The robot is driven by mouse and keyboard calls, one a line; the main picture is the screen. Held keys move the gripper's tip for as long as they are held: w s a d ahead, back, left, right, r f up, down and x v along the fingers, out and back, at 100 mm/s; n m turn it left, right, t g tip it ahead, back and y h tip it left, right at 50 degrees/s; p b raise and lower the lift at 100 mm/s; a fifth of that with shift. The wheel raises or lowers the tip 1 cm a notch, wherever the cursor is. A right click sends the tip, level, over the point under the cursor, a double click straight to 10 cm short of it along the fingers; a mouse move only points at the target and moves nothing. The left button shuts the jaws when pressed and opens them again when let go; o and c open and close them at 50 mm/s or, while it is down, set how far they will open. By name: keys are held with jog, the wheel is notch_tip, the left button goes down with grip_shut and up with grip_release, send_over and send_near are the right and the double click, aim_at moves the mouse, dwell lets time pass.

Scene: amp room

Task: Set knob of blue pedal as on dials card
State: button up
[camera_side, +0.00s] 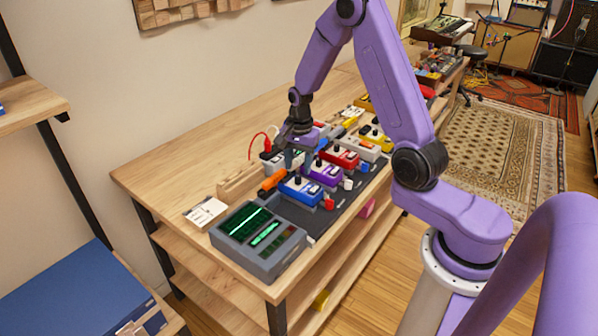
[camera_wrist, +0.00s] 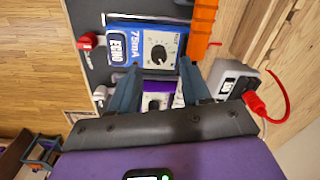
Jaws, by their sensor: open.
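The blue pedal (camera_side: 302,191) sits on the dark board, in the row nearest the grey screen unit. In the wrist view the blue pedal (camera_wrist: 122,60) shows white lettering and a pale dial face with a black knob (camera_wrist: 158,54). The knob's pointer is too small to read surely. My gripper (camera_wrist: 157,76) is open, its two fingers apart, with the blue pedal's knob just beyond the fingertips and nothing held. In the side view my gripper (camera_side: 294,157) hangs above the pedals, behind the blue one. A white card (camera_side: 206,212), perhaps the dials card, lies on the table; its marks are unreadable.
A purple pedal (camera_side: 322,173) stands beside the blue one, with red and yellow pedals farther along. An orange block (camera_side: 273,180) lies close to the blue pedal. A white box (camera_wrist: 233,80) carries a red plug and cable. The grey screen unit (camera_side: 285,262) fills the table's near end.

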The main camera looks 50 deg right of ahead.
aim_at(298, 179)
jog(key=shift+s+r, duration=0.15)
jog(key=shift+r, duration=0.9)
jog(key=shift+s+r, duration=0.1)
jog(key=shift+r, duration=0.95)
jog(key=shift+a+r+n, duration=0.2)
jog(key=shift+a+n, duration=0.1)
jog(key=shift+a, duration=0.15)
jog(key=s+a+r+n, duration=0.6)
jog(key=s+a+n, duration=0.4)
jog(key=a+n, duration=0.3)
jog(key=s+a+r+n, duration=0.1)
jog(key=s+r+n, duration=0.2)
jog(key=s+n, duration=1)
jog(key=s, duration=0.6)
jog(key=shift+n, duration=0.4)
